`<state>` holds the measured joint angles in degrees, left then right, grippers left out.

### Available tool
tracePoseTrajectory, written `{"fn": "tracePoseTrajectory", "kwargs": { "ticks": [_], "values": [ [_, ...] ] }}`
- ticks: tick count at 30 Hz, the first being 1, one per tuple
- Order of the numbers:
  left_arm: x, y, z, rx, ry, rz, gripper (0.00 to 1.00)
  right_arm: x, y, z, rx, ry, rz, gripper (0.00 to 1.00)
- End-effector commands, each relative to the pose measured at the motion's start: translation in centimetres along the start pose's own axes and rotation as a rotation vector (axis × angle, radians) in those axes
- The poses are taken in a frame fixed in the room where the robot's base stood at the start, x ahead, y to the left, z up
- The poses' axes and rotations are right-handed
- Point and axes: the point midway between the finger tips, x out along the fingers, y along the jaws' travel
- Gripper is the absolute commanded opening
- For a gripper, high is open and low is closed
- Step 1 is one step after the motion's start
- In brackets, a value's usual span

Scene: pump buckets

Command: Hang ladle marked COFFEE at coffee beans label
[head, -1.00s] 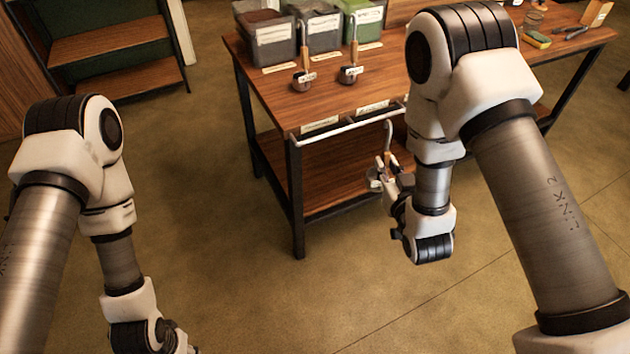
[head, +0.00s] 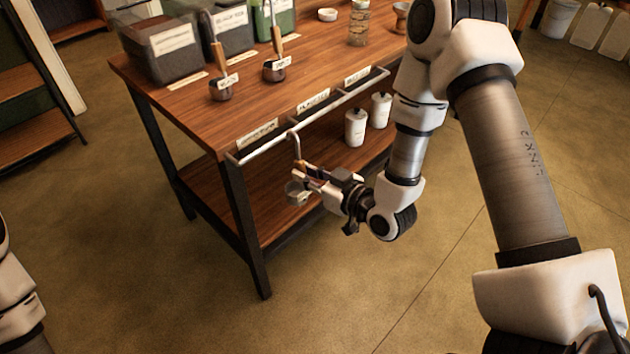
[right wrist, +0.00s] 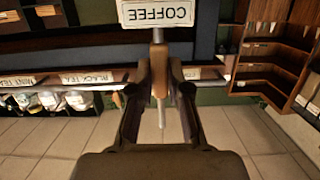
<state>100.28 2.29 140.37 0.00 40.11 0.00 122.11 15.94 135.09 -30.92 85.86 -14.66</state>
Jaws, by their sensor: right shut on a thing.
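The ladle (head: 297,193) marked COFFEE is in my right gripper (head: 308,174), which is shut on its handle. In the right wrist view the handle (right wrist: 159,82) stands between the fingers, with the COFFEE tag (right wrist: 157,13) upside down at the top. In the head view the ladle hangs roughly upright, bowl down, in front of the table. Its hook overlaps the rail (head: 320,113) near the leftmost edge label (head: 258,133); I cannot tell whether it touches. The middle label (head: 313,102) and right label (head: 357,76) are too small to read surely. My left gripper is out of view.
Two other ladles (head: 222,88) and (head: 276,68) stand on the wooden tabletop (head: 200,115) before several bins (head: 165,48). White canisters (head: 355,127) stand on the lower shelf. Open floor lies in front of the table.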

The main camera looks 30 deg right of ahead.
Motion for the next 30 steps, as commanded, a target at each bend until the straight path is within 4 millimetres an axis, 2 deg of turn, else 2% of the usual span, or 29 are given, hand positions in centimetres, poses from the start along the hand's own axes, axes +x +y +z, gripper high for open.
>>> {"fn": "tracePoseTrajectory", "kwargs": {
  "ticks": [14,15,21,30],
  "values": [
    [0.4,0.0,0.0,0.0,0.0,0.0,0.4,4.5,0.0,-1.0,-0.001,0.003,-0.001,0.0],
    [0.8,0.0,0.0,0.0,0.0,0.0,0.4,4.8,0.0,-0.5,0.001,0.001,0.001,0.0],
    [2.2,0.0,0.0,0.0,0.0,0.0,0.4,5.0,0.0,1.3,0.002,0.001,0.001,0.0],
    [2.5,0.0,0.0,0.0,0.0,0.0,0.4,5.1,0.0,1.8,0.001,0.001,0.0,0.0]
  ]
}}
